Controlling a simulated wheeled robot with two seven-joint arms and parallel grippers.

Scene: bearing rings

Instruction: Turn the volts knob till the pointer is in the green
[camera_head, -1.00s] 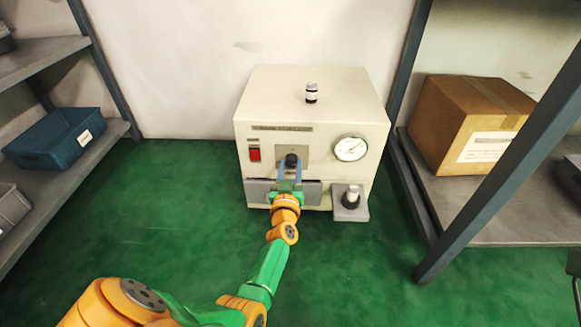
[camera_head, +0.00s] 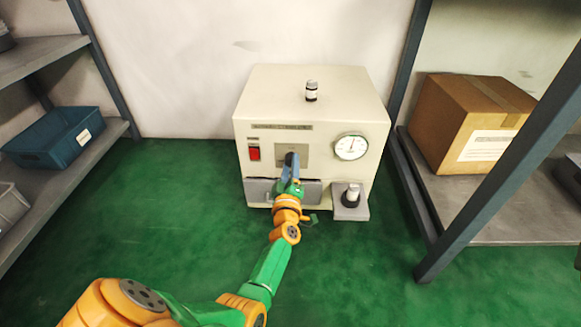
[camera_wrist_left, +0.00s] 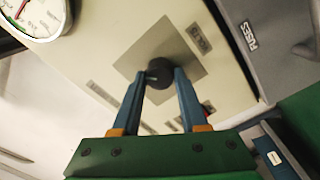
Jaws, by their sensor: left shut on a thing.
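The cream power unit (camera_head: 270,95) stands against the wall. My left gripper (camera_head: 290,163) is shut on the dark volts knob (camera_head: 289,157) on its front. In the left wrist view, the fingers (camera_wrist_left: 160,78) sit on both sides of the black knob (camera_wrist_left: 160,72), over a grey plate, and are rolled relative to the panel. The round white gauge (camera_head: 351,147) is to the right of the knob; its pointer stands nearly upright, tipped slightly right. The gauge is cut off in the left wrist view (camera_wrist_left: 40,14); I cannot tell whether its pointer is in the green. My right gripper is out of view.
A red switch (camera_head: 254,153) is left of the knob. A small jar (camera_head: 311,92) stands on the unit, and another item (camera_head: 352,195) on a ledge at lower right. Shelves flank the unit, with a blue bin (camera_head: 55,138) left and a cardboard box (camera_head: 465,120) right.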

